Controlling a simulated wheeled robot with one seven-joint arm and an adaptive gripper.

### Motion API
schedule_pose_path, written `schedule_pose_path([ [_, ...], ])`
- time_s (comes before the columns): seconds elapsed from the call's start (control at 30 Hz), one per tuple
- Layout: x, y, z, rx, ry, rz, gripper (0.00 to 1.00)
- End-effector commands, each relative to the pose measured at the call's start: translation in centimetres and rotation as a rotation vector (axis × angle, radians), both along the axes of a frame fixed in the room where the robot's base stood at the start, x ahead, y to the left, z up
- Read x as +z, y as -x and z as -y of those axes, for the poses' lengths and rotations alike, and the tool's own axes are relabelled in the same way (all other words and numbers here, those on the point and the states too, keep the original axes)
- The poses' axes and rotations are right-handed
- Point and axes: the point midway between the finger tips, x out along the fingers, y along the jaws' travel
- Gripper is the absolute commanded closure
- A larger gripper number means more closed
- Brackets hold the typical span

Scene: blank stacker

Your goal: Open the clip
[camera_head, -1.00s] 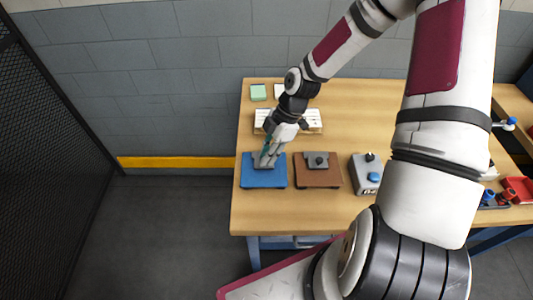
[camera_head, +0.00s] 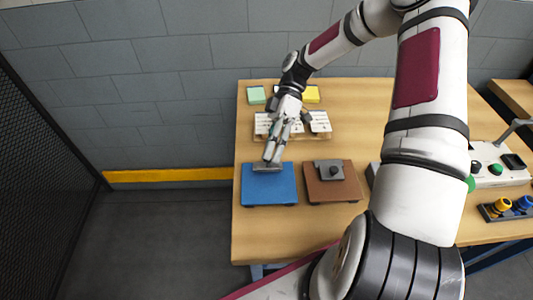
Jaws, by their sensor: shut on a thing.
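A blue board (camera_head: 269,190) lies at the front left of the wooden table. A grey metal piece (camera_head: 260,167), which looks like the clip, sits along its back edge and shows as a narrow bar. My gripper (camera_head: 272,160) points down at this piece, with its fingertips together on it. The fingers hide part of the piece, and its exact tilt is hard to tell. A brown board (camera_head: 333,188) to the right bears a similar grey plate (camera_head: 328,172) with a dark knob, lying flat.
A white labelled rack (camera_head: 263,124) stands behind the boards, partly behind my gripper. Green (camera_head: 257,95) and yellow (camera_head: 312,94) pads lie at the back. My arm covers the table's middle. A white control box (camera_head: 500,170) stands at the right.

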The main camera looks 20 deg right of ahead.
Motion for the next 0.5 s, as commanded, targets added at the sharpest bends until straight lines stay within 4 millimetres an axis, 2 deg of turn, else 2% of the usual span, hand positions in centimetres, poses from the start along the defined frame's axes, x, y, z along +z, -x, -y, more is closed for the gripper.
schedule_pose_path([
  [0.03, -0.58, -0.56, 0.05, -0.001, -0.014, -0.032, 1.0],
  [0.5, -0.63, -1.19, 0.46, -0.001, -0.091, -0.224, 1.0],
])
